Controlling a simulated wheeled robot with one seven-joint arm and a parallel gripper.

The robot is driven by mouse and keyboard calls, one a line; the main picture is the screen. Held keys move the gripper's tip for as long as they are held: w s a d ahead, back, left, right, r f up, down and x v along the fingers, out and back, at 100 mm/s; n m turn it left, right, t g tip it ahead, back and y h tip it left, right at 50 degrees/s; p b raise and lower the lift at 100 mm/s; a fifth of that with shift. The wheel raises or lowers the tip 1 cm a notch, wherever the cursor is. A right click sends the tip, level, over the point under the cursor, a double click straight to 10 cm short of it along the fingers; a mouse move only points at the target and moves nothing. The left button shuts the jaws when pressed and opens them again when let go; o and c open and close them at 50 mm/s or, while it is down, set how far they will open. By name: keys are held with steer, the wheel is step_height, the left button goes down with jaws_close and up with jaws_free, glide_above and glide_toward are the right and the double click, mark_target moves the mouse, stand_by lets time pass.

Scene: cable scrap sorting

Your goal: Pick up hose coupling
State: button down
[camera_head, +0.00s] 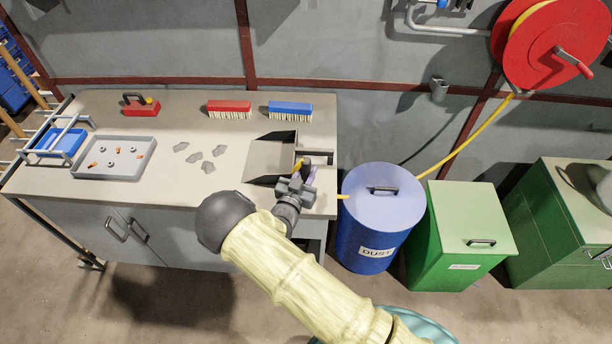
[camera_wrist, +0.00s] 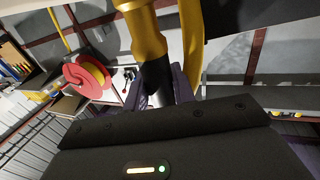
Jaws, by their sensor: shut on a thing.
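In the head view my gripper (camera_head: 309,177) is over the right end of the workbench, beside a grey scoop-like tray (camera_head: 268,158). There only a small yellow and black part of the coupling (camera_head: 305,160) shows; my wrist hides the rest. A yellow strip like a hose (camera_wrist: 194,45) hangs beside the coupling in the wrist view.
A red hose reel (camera_head: 545,42) on the wall feeds a yellow hose (camera_head: 466,137) down behind the blue dust bin (camera_head: 365,225). A green bin (camera_head: 462,225) stands to its right. Two brushes, a parts tray (camera_head: 85,172) and grey scraps lie on the bench (camera_head: 185,115).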

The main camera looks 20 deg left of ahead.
mark_target(306, 159)
step_height(306, 159, up, 10)
steer(key=shift+r+b, duration=0.1)
steer(key=shift+b, duration=0.8)
steer(key=shift+r+p, duration=1.55)
steer(key=shift+r, duration=0.95)
